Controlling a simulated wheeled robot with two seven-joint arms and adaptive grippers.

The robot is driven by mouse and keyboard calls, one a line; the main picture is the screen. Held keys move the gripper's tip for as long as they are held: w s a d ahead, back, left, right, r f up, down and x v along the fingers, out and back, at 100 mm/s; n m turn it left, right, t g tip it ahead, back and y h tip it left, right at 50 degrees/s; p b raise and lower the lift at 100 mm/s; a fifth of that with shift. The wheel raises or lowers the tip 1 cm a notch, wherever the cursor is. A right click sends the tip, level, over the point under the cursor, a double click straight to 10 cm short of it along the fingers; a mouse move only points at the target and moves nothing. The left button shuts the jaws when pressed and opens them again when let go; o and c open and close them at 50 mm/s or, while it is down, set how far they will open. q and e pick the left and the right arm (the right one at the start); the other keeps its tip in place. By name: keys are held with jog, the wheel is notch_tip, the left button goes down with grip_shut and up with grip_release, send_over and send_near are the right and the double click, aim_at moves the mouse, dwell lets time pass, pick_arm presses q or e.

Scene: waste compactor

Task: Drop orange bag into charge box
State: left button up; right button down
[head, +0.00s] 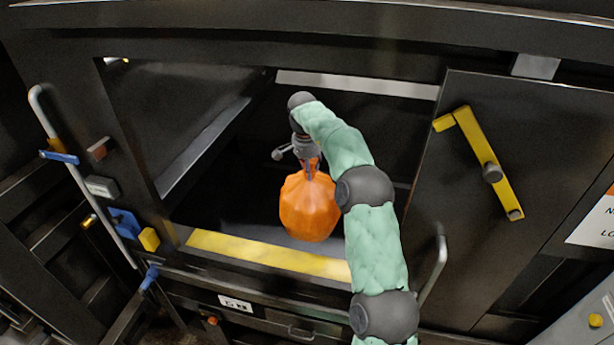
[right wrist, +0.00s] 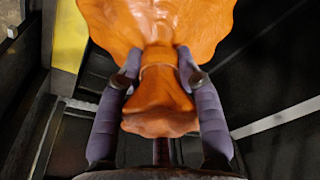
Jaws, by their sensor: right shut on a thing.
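The orange bag (head: 309,207) hangs from my right gripper (head: 311,168) in the head view, inside the opening of the dark charge box (head: 270,258). In the right wrist view, both fingers of the right gripper (right wrist: 160,75) are shut on the neck of the orange bag (right wrist: 160,115), with its fuller body beyond the fingertips. The bag appears above the box's interior, just behind the yellow front sill; its exact height over the floor cannot be told. My left gripper is not in view.
A yellow strip (head: 265,255) marks the front sill of the opening. A dark door with a yellow handle (head: 485,165) stands at the right. A metal rail with blue clamps (head: 62,157) runs along the left. The dark interior around the bag looks empty.

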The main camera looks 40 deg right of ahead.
jog(key=shift+w+d+r, duration=0.1)
jog(key=shift+w+d, duration=0.6)
jog(key=shift+d, duration=0.2)
jog(key=shift+w+d+r, duration=0.1)
jog(key=shift+w+d, duration=0.6)
jog(key=shift+d, duration=0.15)
jog(key=c, duration=0.7)
grip_release()
jog(key=shift+c, duration=0.2)
jog(key=shift+f, duration=0.1)
jog(key=shift+a+f, duration=0.1)
jog(key=shift+f, duration=0.05)
jog(key=shift+s+a, duration=0.65)
jog(key=shift+a, duration=0.05)
jog(key=s+a, duration=0.6)
jog(key=a, duration=0.1)
jog(key=s+a, duration=0.6)
jog(key=a, duration=0.2)
jog(key=s+a, duration=0.7)
jog(key=shift+a, duration=0.2)
